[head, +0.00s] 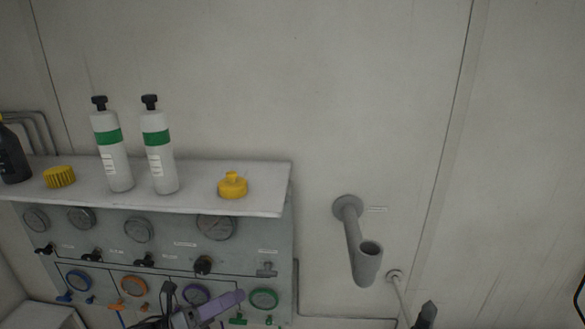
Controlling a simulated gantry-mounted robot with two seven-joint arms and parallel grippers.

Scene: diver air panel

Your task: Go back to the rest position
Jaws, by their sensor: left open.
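My left gripper (203,298) is at the bottom of the head view, in front of the lower part of the air panel (232,256). It shows a dark finger and a purple part, spread apart, with nothing seen between them. It partly covers the purple-rimmed gauge (195,293). Most of my left arm is below the picture edge.
A shelf (255,200) above the panel holds two white bottles with green bands (112,160) (158,160), a yellow cap (233,186), a yellow knob (60,177) and a dark bottle (13,155). A grey tube holder (361,250) juts from the wall at right.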

